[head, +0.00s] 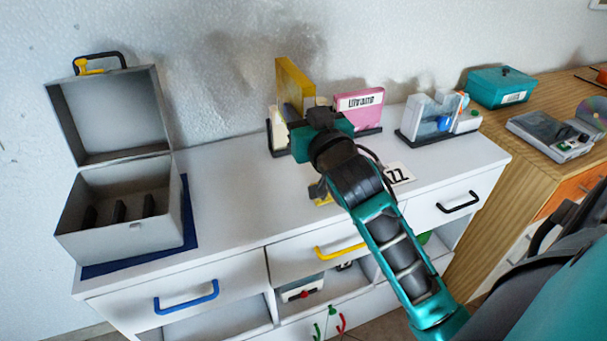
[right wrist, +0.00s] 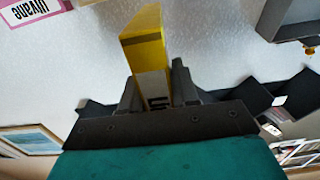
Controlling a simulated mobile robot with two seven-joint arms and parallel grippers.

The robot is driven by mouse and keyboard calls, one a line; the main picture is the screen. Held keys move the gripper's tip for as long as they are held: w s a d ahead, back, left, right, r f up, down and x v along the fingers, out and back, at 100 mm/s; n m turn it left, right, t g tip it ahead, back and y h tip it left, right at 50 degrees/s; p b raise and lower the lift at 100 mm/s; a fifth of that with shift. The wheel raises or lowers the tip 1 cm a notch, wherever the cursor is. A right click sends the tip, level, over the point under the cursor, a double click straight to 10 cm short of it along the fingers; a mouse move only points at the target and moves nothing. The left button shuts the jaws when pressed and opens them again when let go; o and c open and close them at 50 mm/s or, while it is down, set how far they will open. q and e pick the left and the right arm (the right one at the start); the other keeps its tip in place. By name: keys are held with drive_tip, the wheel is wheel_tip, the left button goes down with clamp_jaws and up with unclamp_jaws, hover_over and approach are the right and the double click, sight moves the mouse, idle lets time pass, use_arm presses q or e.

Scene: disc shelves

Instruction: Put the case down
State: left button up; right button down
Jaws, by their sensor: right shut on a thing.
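A yellow case (head: 293,85) with a white part at its lower end stands upright near the wall, above the white cabinet top. My right gripper (head: 312,118) is shut on this case. In the right wrist view the yellow case (right wrist: 143,50) sits between the two dark fingers (right wrist: 155,88) and sticks out past them. A dark stand (head: 272,140) shows at its lower left. My gripper hides the case's lower part, so I cannot tell whether it touches the stand or cabinet. My left gripper is not in view.
A pink case (head: 358,102) stands in a dark holder just right of my gripper. An open grey box (head: 125,215) is on a blue mat at left. The cabinet top (head: 225,180) between box and gripper is clear.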

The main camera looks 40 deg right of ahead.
wheel_tip(320, 180, down, 14)
drive_tip(key=b, duration=0.3)
drive_tip(key=shift+f+b, duration=0.25)
drive_tip(key=shift+b, duration=0.05)
drive_tip(key=c, duration=1.3)
unclamp_jaws()
drive_tip(key=shift+f, duration=0.2)
drive_tip(key=o, duration=0.5)
drive_tip(key=shift+c, duration=0.2)
drive_tip(key=shift+r, duration=0.1)
